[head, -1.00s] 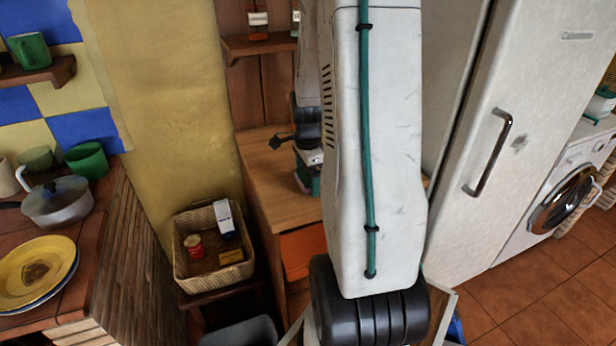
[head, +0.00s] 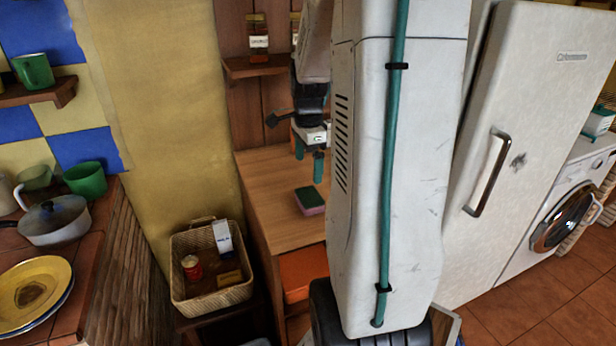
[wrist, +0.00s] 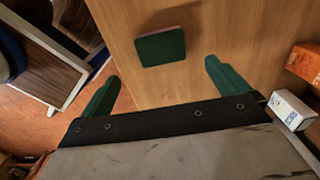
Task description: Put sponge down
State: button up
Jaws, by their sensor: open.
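The sponge (head: 310,200), green on top with a pink underside, lies flat on the wooden counter (head: 262,180) in the head view. In the wrist view the sponge (wrist: 161,46) shows its green top, ahead of the fingertips and between their lines. My gripper (head: 308,160) is above the counter and apart from the sponge. Its two green fingers stand wide apart with nothing between them in the wrist view (wrist: 160,78). My white arm covers the right part of the counter in the head view.
A wicker basket (head: 180,285) with a red jar and boxes stands lower left of the counter. A shelf with jars (head: 262,66) is on the wall behind. The white fridge (head: 525,150) stands at right. In the wrist view, small boxes (wrist: 292,108) sit at the right edge.

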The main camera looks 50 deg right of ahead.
jog(key=s+a+r+n, duration=0.1)
jog(key=a+r+n, duration=0.35)
jog(key=a, duration=0.35)
jog(key=a+r+n, duration=0.3)
jog(key=a+n, duration=0.3)
jog(key=a, duration=0.2)
jog(key=s+a+r+n+t, duration=0.1)
jog(key=s+a+n, duration=1)
jog(key=a+n, duration=0.3)
jog(key=shift+s+r, duration=0.35)
jog(key=shift+r, duration=0.05)
